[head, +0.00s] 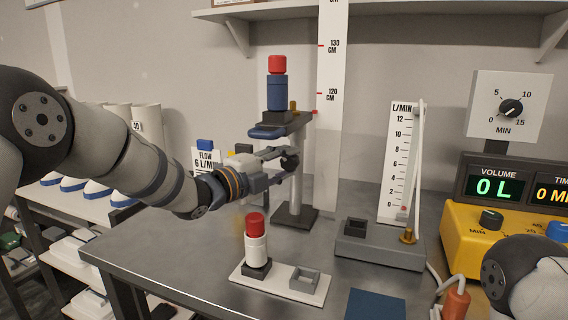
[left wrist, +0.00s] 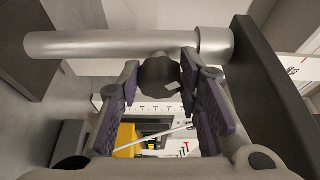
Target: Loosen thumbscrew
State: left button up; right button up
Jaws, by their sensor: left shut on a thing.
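The thumbscrew (head: 290,160) is a dark round knob on the side of the stand's upright pole (head: 297,190), below the raised platform (head: 279,130). In the left wrist view the thumbscrew (left wrist: 160,76) sits between the two purple-padded fingers, against the grey pole (left wrist: 110,44). My left gripper (head: 280,166) reaches in from the left and is shut on the thumbscrew. My right gripper is out of view; only part of my right arm shows at the lower right.
A blue bottle with a red cap (head: 277,92) stands on the raised platform. A white bottle with a red cap (head: 256,240) stands below my left gripper on a white tray (head: 310,291). A flow gauge (head: 398,165) and yellow meter (head: 490,255) stand to the right.

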pick_arm(q)
jog(key=o, duration=1.2)
jog(key=v, duration=1.2)
